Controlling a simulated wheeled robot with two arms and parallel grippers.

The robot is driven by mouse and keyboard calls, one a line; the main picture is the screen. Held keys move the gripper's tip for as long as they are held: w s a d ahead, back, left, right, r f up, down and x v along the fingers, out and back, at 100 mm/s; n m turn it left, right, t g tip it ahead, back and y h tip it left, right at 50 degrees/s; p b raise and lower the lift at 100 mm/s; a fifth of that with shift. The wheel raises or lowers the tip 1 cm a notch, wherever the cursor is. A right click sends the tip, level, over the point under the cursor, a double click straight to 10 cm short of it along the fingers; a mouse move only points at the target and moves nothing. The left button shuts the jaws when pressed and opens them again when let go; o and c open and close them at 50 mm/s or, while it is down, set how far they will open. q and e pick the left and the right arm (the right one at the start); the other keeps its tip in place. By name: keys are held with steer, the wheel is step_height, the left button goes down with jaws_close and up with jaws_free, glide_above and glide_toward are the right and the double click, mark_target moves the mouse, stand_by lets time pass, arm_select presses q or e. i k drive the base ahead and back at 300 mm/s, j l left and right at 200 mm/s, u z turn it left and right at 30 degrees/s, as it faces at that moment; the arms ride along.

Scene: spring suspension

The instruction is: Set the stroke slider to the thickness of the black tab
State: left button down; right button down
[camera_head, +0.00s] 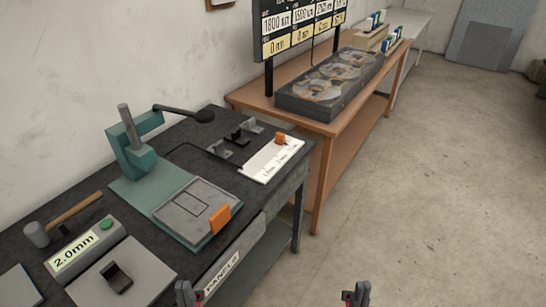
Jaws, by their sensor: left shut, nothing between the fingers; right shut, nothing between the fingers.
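A white marked scale plate (262,168) lies at the far right end of the dark workbench, with a small orange slider (280,139) near its upper edge. Its printed marks are too small to read. A black piece (117,277) stands on a grey plate at the near left; another small black piece (240,137) sits among grey brackets behind the scale plate. I cannot tell which is the black tab. A box (88,249) with a green button reads "2.0mm". My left gripper (187,292) and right gripper (355,293) show at the bottom edge, shut, empty and apart from these things.
A green press (137,150) with a grey plate and orange handle (220,218) stands mid-bench. A hammer (62,220) lies at the left. A wooden table (290,75) with a display board stands behind. The floor at right is clear.

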mark_target(280, 138)
steer(key=l+u, duration=0.1)
steer(key=u, duration=0.25)
steer(key=i+l+u, duration=0.15)
steer(key=u, duration=0.2)
steer(key=i+l+u, duration=0.15)
steer(key=l, duration=0.3)
steer(key=i+l+u, duration=0.1)
steer(key=l, duration=0.4)
steer(key=i+l+u, duration=0.15)
steer(key=l, duration=0.35)
steer(key=l+u, duration=0.1)
steer(key=l, duration=0.4)
